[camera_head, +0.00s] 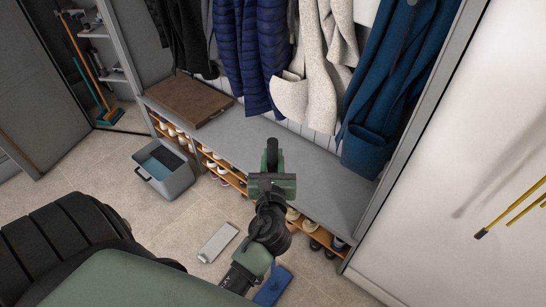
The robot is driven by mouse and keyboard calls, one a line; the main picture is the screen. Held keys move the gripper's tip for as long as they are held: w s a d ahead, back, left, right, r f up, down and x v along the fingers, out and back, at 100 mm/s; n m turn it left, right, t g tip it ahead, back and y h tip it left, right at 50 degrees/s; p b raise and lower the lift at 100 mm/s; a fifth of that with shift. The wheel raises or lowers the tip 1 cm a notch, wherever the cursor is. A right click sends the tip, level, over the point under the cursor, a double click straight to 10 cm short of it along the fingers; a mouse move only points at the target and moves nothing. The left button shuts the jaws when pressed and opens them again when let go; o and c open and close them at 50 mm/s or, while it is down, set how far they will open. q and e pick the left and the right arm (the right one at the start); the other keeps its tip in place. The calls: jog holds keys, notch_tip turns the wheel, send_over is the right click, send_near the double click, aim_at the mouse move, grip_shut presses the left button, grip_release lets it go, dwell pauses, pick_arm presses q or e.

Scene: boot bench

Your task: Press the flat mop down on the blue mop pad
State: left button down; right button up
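A blue pad (272,287) lies on the tiled floor at the bottom centre, partly hidden behind my arm; I take it for the blue mop pad. A pale grey flat rectangle (218,242) lies on the floor to its left. I cannot tell whether it is the flat mop's head or another pad, and no handle shows on it. My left gripper (272,150) is raised in front of the bench, apart from both floor items. Nothing shows held in it, and its finger gap cannot be made out. My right gripper is not in view.
A grey bench (330,185) holds a brown box (187,100), with shoes below and coats hanging above. A grey bin (165,170) stands on the floor at left. Yellow poles (515,208) show at right.

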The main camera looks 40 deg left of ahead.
pick_arm(q)
jog(key=shift+d+f, duration=0.1)
jog(key=shift+f, duration=0.1)
dwell(0.6)
dwell(0.8)
jog(key=shift+f, duration=0.25)
dwell(0.6)
jog(key=shift+r+p, duration=2.5)
jog(key=shift+p, duration=0.35)
jog(key=shift+r+p, duration=0.65)
jog(key=shift+r, duration=0.45)
jog(key=shift+f, duration=0.1)
